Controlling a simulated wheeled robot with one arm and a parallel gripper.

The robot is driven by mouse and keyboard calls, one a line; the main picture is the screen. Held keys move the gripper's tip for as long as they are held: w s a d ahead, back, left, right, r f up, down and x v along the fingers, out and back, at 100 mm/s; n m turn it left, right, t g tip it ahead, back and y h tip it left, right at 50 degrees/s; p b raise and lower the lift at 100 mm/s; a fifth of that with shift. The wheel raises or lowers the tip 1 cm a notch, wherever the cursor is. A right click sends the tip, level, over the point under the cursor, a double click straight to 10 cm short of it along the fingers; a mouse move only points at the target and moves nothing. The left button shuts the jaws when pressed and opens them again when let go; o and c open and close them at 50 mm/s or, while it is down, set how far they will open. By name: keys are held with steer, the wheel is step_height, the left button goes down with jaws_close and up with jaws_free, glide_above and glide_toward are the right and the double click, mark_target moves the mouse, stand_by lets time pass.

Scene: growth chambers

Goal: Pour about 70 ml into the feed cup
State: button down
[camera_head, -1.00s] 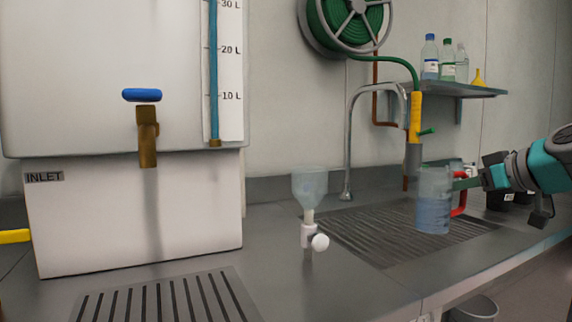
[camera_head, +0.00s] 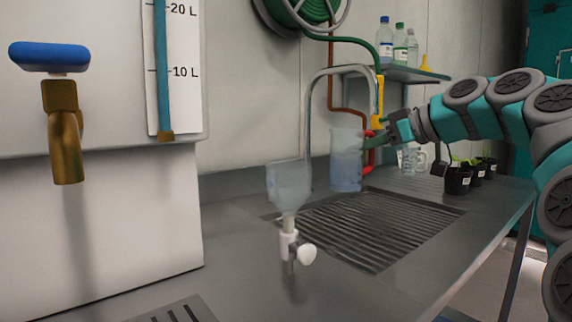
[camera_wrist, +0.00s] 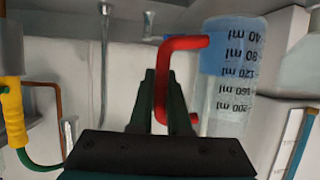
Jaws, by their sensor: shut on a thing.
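A clear measuring jug (camera_head: 346,172) with a red handle holds blue liquid in its lower part. My gripper (camera_head: 380,138) is shut on the red handle and holds the jug upright above the sink grating. In the wrist view the picture is upside down; the jug (camera_wrist: 228,110) shows its ml marks, with the liquid ending near the 120 mark. The handle (camera_wrist: 162,85) sits between my fingers (camera_wrist: 161,95). The feed cup (camera_head: 288,185), seemingly the clear funnel-shaped cup on a white valve, stands left of the jug, apart from it. Its contents are unclear.
A curved metal tap (camera_head: 310,110) and a yellow-handled hose sprayer (camera_head: 379,100) stand behind the jug. A tank with a brass tap (camera_head: 64,130) is at left. Potted seedlings (camera_head: 458,180) and another clear jug (camera_head: 413,158) are at right.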

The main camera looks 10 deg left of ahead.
steer(key=shift+s+d, duration=0.5)
steer(key=shift+d, duration=0.05)
steer(key=shift+r, duration=0.15)
